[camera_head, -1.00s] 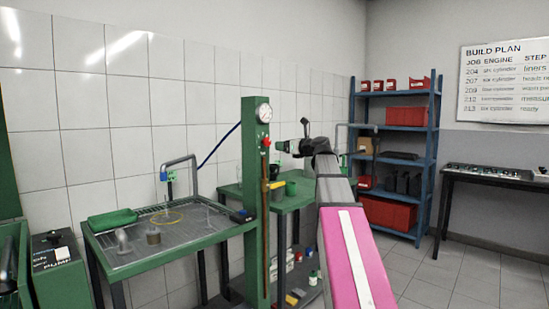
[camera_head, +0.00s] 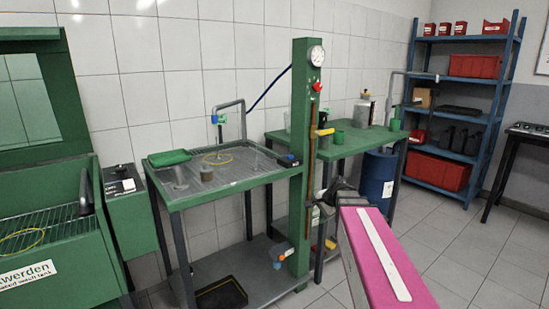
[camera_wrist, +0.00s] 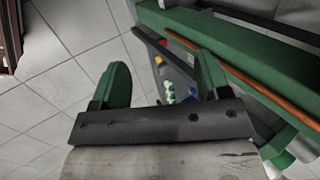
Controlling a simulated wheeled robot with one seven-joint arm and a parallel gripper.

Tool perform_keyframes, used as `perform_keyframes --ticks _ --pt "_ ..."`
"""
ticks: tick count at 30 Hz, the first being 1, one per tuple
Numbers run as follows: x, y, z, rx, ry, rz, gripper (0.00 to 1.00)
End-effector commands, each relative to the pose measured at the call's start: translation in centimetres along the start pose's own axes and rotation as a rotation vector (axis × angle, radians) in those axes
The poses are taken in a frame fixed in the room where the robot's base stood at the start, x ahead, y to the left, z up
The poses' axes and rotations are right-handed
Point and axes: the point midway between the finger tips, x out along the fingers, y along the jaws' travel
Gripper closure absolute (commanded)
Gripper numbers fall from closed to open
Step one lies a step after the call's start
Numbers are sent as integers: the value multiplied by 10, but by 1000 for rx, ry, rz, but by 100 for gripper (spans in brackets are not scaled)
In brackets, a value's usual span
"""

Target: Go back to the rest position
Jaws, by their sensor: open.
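My gripper (camera_wrist: 163,85) is open and empty in the wrist view, its two green fingers spread apart over the tiled floor. A green post (camera_wrist: 230,45) with a thin orange-brown rod runs close by on the right of that view. In the head view my arm with its pink link reaches forward at the lower right. The fingers are hidden there behind the arm. The green post with a gauge (camera_head: 302,130) stands just left of the arm's far end.
A green-framed wash table (camera_head: 225,178) stands left of the post, and a green bench (camera_head: 350,141) behind it. A blue drum (camera_head: 377,180) stands by the bench. A blue shelf rack (camera_head: 467,65) is at the back right. The tiled floor (camera_head: 445,245) at right is open.

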Motion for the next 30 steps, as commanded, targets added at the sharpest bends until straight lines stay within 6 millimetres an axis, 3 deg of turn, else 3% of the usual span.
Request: perform_keyframes --ticks 1,9,15,20,30 --pt "11 23 12 -81 -6 57 31" --pt "52 128 57 -558 -86 348 31" --pt "62 180 78 -808 -171 489 31" --pt "65 194 83 -887 -203 533 31" --pt "65 195 82 -894 -206 535 31"
